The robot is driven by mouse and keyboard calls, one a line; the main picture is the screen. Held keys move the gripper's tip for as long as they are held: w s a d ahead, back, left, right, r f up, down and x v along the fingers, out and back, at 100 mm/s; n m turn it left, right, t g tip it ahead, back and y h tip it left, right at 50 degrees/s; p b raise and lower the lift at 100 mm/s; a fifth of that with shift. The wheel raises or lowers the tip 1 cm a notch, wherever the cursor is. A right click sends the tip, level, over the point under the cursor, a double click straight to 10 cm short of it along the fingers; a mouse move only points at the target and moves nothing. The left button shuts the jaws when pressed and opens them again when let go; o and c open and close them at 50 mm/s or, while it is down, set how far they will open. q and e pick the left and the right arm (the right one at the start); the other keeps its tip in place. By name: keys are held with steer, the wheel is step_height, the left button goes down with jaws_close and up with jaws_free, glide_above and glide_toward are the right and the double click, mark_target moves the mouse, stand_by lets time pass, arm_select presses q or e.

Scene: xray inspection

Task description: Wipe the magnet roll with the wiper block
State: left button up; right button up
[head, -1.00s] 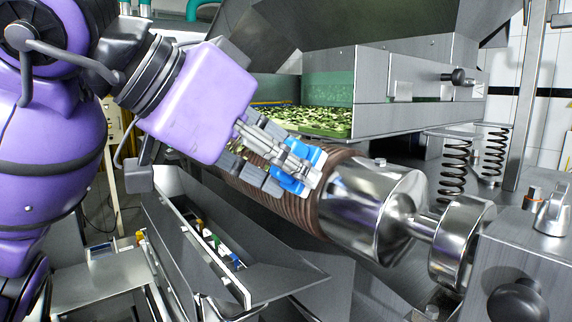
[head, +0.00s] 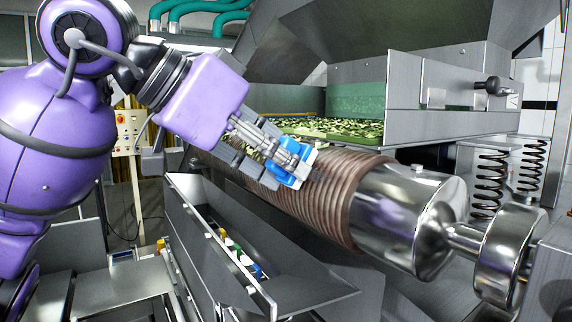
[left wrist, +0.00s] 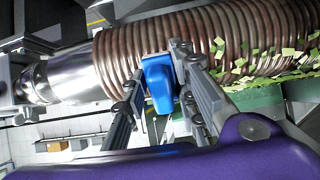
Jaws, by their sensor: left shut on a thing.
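The magnet roll (head: 335,200) is a ribbed brown cylinder with a shiny steel end, lying diagonally in the head view. It also crosses the top of the left wrist view (left wrist: 215,38). My left gripper (head: 297,172) is shut on the blue wiper block (head: 292,158), with a finger on each side of it. The block, also in the left wrist view (left wrist: 157,82), lies over the roll's ribbed surface. Its underside is hidden, so I cannot tell whether it touches. My right gripper is not in view.
A steel feed tray (head: 440,123) with green flakes stands behind the roll. A steel trough (head: 300,290) slopes below its front, with several small coloured items inside. Coil springs (head: 489,183) stand at the right.

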mark_target(338, 188)
arm_select(q)
steer(key=w+a, duration=0.2)
steer(key=w, duration=0.1)
steer(key=shift+w, duration=0.3)
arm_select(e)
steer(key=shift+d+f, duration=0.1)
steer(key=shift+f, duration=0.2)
arm_select(q)
steer(key=shift+a, duration=0.1)
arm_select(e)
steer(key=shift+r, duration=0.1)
